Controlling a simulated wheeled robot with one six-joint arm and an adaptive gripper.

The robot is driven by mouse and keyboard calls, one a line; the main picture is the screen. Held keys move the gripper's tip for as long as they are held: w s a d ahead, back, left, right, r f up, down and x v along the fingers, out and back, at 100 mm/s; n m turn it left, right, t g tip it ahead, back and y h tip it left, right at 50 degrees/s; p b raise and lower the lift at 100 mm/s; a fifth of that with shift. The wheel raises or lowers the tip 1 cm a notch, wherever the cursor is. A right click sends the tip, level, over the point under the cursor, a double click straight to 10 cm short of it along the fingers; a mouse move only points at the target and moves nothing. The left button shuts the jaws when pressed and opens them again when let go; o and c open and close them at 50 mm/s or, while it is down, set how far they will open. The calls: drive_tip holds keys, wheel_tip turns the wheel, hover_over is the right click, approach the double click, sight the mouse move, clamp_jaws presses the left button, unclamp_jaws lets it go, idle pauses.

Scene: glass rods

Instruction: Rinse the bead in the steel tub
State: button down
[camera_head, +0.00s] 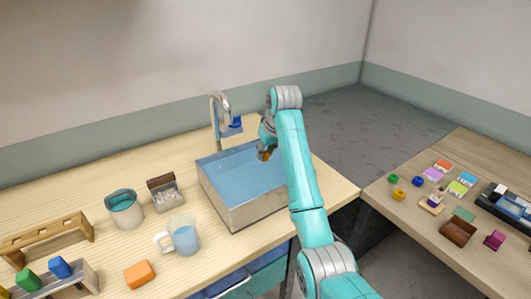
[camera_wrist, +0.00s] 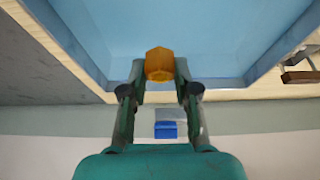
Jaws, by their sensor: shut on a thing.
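The bead (camera_wrist: 160,63) is a faceted amber-orange piece, held between the two fingertips of my gripper (camera_wrist: 160,80). In the head view the bead (camera_head: 264,156) shows as a small orange spot under my wrist. The steel tub (camera_head: 256,212) is a rectangular basin with blue water or a blue inside. The bead is over the tub's back right part, near its far edge. In the wrist view the tub's blue inside (camera_wrist: 225,35) lies behind the bead. I cannot tell whether the bead touches the water. My arm hides the tub's right end.
A faucet (camera_head: 214,108) with a blue part stands behind the tub. Left of the tub are a box of pale pieces (camera_head: 167,200), a teal-topped pot (camera_head: 124,212), a glass mug (camera_head: 184,238) and an orange block (camera_head: 139,274). A second table (camera_head: 415,220) at right holds small coloured items.

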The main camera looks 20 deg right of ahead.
drive_tip(key=shift+r, duration=0.1)
wheel_tip(320, 180, up, 5)
drive_tip(key=shift+f, duration=0.1)
idle(0.6)
drive_tip(key=shift+s, duration=0.1)
